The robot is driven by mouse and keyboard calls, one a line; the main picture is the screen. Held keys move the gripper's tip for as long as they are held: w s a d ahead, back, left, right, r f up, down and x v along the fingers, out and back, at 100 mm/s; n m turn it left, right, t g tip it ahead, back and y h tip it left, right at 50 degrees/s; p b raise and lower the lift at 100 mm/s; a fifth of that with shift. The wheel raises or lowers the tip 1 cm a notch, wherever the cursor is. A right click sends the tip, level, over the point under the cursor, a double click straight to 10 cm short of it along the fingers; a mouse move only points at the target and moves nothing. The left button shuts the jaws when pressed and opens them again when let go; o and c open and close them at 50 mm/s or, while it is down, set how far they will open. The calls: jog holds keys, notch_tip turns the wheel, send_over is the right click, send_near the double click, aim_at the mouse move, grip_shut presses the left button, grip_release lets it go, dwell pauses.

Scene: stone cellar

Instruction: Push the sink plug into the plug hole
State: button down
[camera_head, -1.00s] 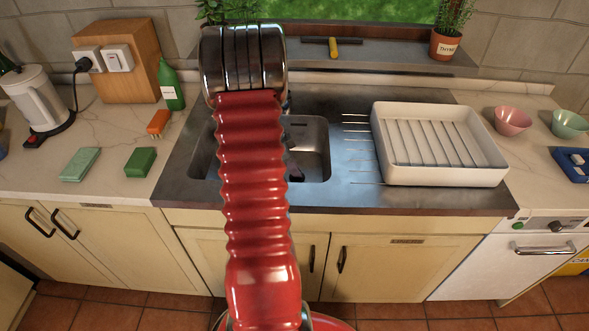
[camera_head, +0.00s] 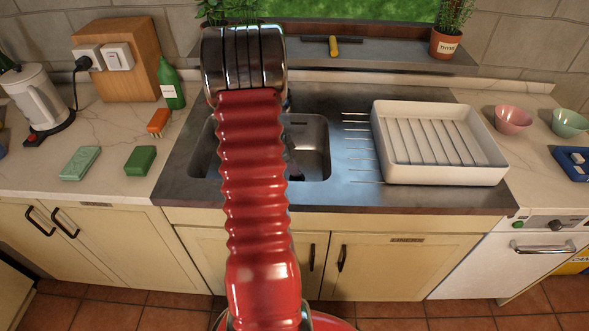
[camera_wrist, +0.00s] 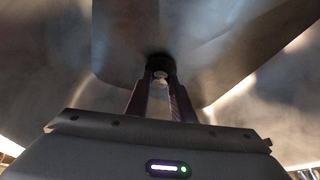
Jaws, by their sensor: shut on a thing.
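The steel sink basin (camera_head: 312,135) is in the middle of the counter, partly hidden by my red arm. In the wrist view my gripper (camera_wrist: 160,84) points down into the basin (camera_wrist: 215,55). Its fingers are closed on a small pale piece, which I take to be the sink plug (camera_wrist: 160,74). A dark round patch shows just beyond the fingertips; I cannot tell whether it is the plug's body or the plug hole. Whether the plug touches the basin floor is also unclear. In the head view, my arm hides most of the gripper, plug and hole.
A white dish rack (camera_head: 440,178) stands on the drainer right of the basin. A green sponge (camera_head: 140,160), a pale green block (camera_head: 80,163), a brush (camera_head: 158,122) and a green bottle (camera_head: 171,85) are on the left counter. Pink (camera_head: 513,120) and green bowls (camera_head: 568,123) stand right.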

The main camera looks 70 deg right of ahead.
jog(key=shift+f, duration=0.4)
jog(key=c, duration=1.4)
grip_release()
jog(key=shift+c, duration=0.2)
jog(key=v, duration=1.3)
jog(key=shift+w+r, duration=0.2)
jog(key=shift+r, duration=0.15)
